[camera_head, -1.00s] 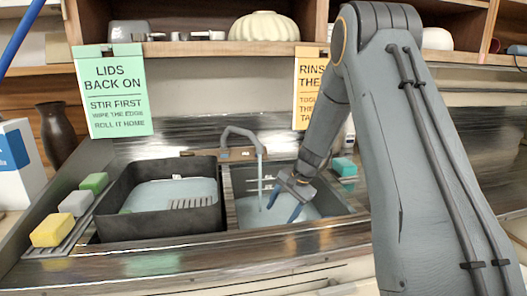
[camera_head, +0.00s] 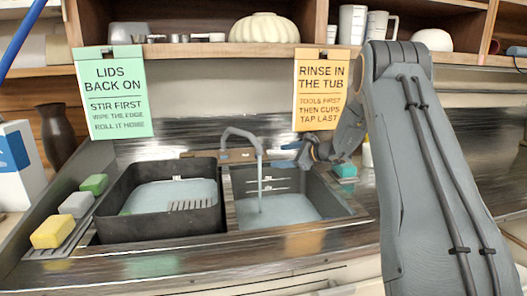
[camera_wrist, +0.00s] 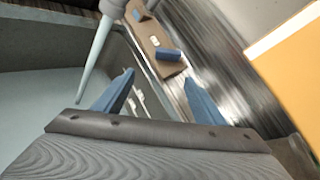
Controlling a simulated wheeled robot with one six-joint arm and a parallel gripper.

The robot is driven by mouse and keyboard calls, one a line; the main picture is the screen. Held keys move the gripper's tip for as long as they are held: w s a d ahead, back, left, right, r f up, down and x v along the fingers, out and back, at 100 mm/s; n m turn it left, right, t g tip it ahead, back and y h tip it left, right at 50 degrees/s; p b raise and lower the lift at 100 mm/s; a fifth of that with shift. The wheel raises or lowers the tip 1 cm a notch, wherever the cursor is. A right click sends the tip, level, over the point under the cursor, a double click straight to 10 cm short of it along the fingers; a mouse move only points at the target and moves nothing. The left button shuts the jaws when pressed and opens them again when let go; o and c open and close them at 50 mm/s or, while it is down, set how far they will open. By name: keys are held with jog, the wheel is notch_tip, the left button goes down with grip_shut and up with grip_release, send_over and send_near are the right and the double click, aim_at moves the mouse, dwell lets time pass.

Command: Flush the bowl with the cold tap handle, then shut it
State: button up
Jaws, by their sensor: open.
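The tap's grey spout (camera_head: 240,132) arches over the right sink bowl (camera_head: 290,212), and a thin stream falls from it into pale water there. A brown tap base (camera_wrist: 153,38) carries a nearer blue handle (camera_wrist: 168,54) and a farther blue handle (camera_wrist: 138,15); I cannot tell which is cold. My gripper (camera_head: 287,154) is open behind the right bowl, right of the spout. In the wrist view its blue fingertips (camera_wrist: 158,80) are apart and empty, with the nearer handle just ahead of their gap.
A dark tub (camera_head: 150,228) with pale water fills the left side. Yellow (camera_head: 52,231), grey and green sponges lie left of it. A teal sponge (camera_head: 344,169) sits near my gripper. An orange sign (camera_head: 322,95) hangs above it, and a green sign (camera_head: 114,95) hangs left.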

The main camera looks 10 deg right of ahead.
jog(key=shift+w+a+f+p, duration=0.1)
jog(key=shift+w+a+p, duration=0.25)
jog(key=shift+w+a, duration=0.85)
jog(key=shift+w+a+f+p, duration=0.1)
jog(key=shift+w+a+p, duration=0.45)
jog(key=shift+w, duration=1.05)
jog(key=shift+w+a+p, duration=0.15)
jog(key=shift+w+a, duration=0.95)
jog(key=shift+w, duration=0.3)
jog(key=c, duration=1.1)
jog(key=shift+o, duration=0.2)
